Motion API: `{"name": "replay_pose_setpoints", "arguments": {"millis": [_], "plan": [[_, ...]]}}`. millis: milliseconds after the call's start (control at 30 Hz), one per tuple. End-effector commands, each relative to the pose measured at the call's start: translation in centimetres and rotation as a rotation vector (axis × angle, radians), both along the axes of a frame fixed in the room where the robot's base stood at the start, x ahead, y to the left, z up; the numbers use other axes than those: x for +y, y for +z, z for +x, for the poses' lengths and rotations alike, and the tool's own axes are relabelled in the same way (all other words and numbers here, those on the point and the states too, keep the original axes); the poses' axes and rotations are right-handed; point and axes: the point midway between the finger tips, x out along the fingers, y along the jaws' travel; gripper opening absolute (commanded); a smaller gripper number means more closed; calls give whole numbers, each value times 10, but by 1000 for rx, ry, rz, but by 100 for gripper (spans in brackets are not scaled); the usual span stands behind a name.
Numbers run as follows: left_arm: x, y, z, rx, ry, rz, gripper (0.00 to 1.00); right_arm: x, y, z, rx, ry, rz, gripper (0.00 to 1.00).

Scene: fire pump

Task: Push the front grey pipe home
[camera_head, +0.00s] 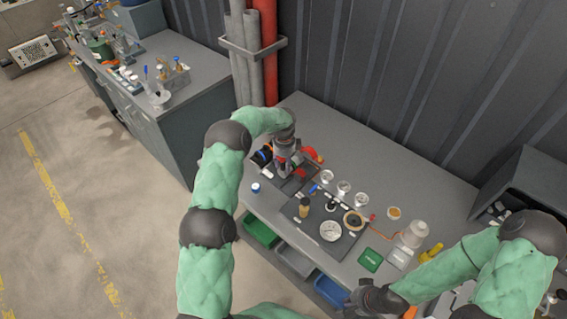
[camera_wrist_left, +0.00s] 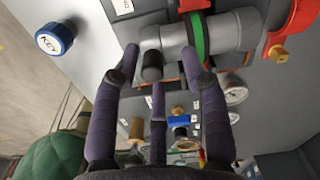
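The grey pipe (camera_wrist_left: 178,42) lies across the upper middle of the left wrist view, with a green ring (camera_wrist_left: 197,36) around it. A dark stub (camera_wrist_left: 152,67) sticks out near its left end. My left gripper (camera_wrist_left: 160,58) is open, its fingers apart just short of the pipe and either side of the stub; I cannot tell whether they touch. In the head view my left gripper (camera_head: 287,160) is over the bench's back left part and hides most of the pipe. My right gripper (camera_head: 372,300) is low at the bench's front edge, its fingers unclear.
A red valve part (camera_head: 312,154) is right of my left gripper. A blue-capped knob (camera_head: 255,187) sits at the bench's left edge. A dark mat (camera_head: 318,243) carries gauges and small parts. The corrugated wall rises behind.

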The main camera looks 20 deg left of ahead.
Motion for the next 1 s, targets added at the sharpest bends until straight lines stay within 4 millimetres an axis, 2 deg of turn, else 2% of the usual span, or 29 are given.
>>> {"name": "replay_pose_setpoints", "arguments": {"millis": [267, 367, 700, 900, 1000], "plan": [[1, 6, 0, 1, 0, 1, 44, 0, 0, 0, 0, 0, 0, 0], [1, 20, 0, 0, 1, 1, 44, 0, 0, 0, 0, 0, 0, 0], [0, 85, 1, -1, 0, 1, 44, 0, 0, 0, 0, 0, 0, 0], [-1, 111, 1, 0, 0, 0, 44, 0, 0, 0, 0, 0, 0, 0], [-1, 117, 1, 1, 0, 0, 44, 0, 0, 0, 0, 0, 0, 0]]}}
